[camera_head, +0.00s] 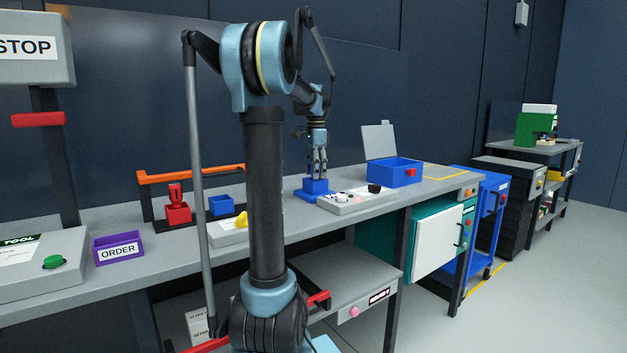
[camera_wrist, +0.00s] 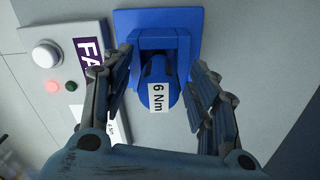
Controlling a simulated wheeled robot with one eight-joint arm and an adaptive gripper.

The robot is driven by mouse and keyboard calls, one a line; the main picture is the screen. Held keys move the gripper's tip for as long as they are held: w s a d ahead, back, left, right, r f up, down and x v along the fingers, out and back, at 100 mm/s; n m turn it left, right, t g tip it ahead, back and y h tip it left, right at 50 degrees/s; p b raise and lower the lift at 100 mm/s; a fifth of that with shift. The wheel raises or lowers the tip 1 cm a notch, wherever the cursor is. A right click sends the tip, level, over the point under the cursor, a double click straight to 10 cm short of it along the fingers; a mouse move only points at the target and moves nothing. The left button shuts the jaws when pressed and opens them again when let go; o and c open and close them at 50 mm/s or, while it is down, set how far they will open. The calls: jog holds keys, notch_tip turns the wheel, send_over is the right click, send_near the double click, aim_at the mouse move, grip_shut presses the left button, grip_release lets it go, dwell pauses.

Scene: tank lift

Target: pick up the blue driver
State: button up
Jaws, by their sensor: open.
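The blue driver (camera_wrist: 158,82) with a white "6 Nm" label sits in a blue holder (camera_wrist: 187,22) on the bench in the wrist view. My gripper (camera_wrist: 162,68) is open, with one finger on each side of the driver. I cannot tell whether the fingers touch it. In the head view, my gripper (camera_head: 318,172) points down over the blue holder (camera_head: 316,190), and its fingers mostly hide the driver there.
A grey panel (camera_wrist: 62,58) with buttons lies left of the holder in the wrist view. In the head view, a blue bin (camera_head: 396,172) stands to the right. A red driver (camera_head: 175,192), a small blue block-like holder (camera_head: 221,205) and a purple ORDER bin (camera_head: 118,248) are farther left.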

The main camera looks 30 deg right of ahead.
grip_shut()
